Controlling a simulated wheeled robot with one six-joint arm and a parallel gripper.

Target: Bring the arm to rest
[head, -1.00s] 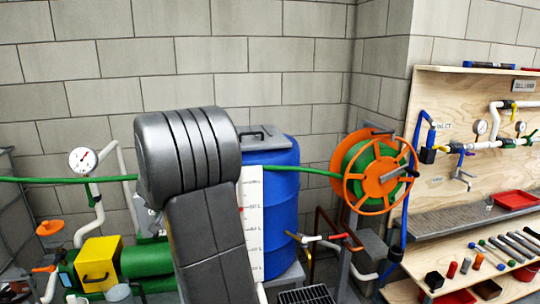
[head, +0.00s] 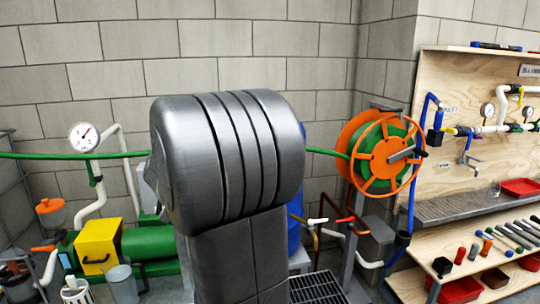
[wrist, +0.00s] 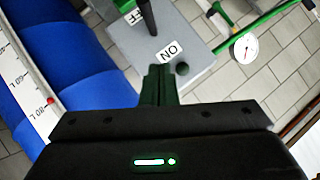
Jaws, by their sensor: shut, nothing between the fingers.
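My gripper (wrist: 160,80) shows in the wrist view at the centre, its two dark fingers together and nothing between them. A grey panel (wrist: 198,62) with ON and OFF labels and a dark lever (wrist: 147,15) lies behind the fingertips; I cannot tell how near it is. In the head view my own arm link fills the middle and my gripper is hidden behind it.
The blue barrel (wrist: 60,50) is left of my gripper, with a white scale (wrist: 25,80). The head view shows a green pump (head: 150,250) with a yellow box (head: 99,246), an orange hose reel (head: 382,155), and a wooden workbench (head: 460,90) at the right.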

